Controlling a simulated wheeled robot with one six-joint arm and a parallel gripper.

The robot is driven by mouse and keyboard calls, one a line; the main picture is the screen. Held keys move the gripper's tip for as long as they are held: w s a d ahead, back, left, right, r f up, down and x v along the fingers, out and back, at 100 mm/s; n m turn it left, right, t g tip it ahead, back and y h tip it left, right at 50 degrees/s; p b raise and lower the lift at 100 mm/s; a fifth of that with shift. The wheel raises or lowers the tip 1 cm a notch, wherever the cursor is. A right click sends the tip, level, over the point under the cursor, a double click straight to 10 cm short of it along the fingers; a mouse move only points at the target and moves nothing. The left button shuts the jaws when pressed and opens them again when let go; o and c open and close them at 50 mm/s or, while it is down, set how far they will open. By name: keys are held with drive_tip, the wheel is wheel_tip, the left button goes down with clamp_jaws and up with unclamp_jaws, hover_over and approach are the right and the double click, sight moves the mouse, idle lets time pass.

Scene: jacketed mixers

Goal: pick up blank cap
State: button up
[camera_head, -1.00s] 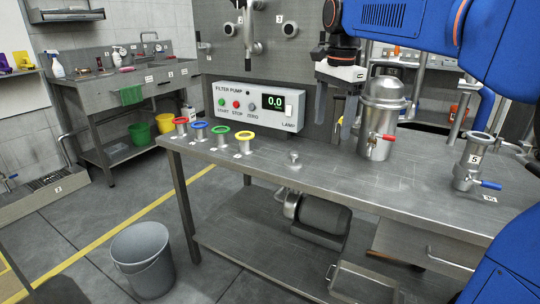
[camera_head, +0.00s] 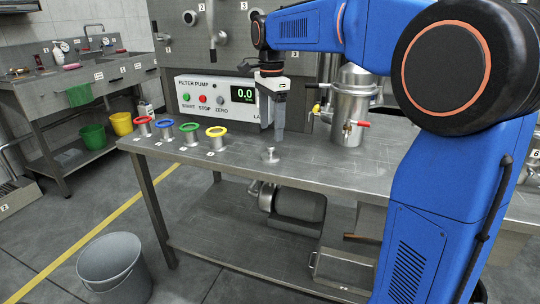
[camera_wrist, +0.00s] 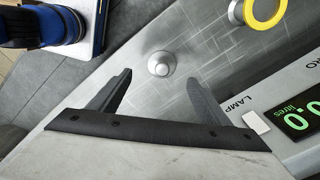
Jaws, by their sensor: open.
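The blank cap (camera_head: 270,155) is a small steel disc with a raised knob, standing on the metal bench top (camera_head: 235,172). In the wrist view the cap (camera_wrist: 161,64) shows beyond the fingertips, roughly midway between them. My gripper (camera_head: 279,138) hangs above the bench with its fingers pointing down, a little above and to the right of the cap in the head view. In the wrist view my gripper (camera_wrist: 160,78) has its two dark fingers wide apart with nothing between them. The cap is apart from both fingers.
Red, blue, green and yellow ringed fittings (camera_head: 216,140) stand in a row to the left. The filter pump panel (camera_head: 220,98) rises close behind the cap. A steel vessel with a red-handled valve (camera_head: 352,105) stands to the right. The bench around the cap is clear.

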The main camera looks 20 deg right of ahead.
sight(271, 146)
drive_tip(key=shift+w+f, duration=0.2)
drive_tip(key=shift+f, duration=3.9)
drive_tip(key=c, duration=1.2)
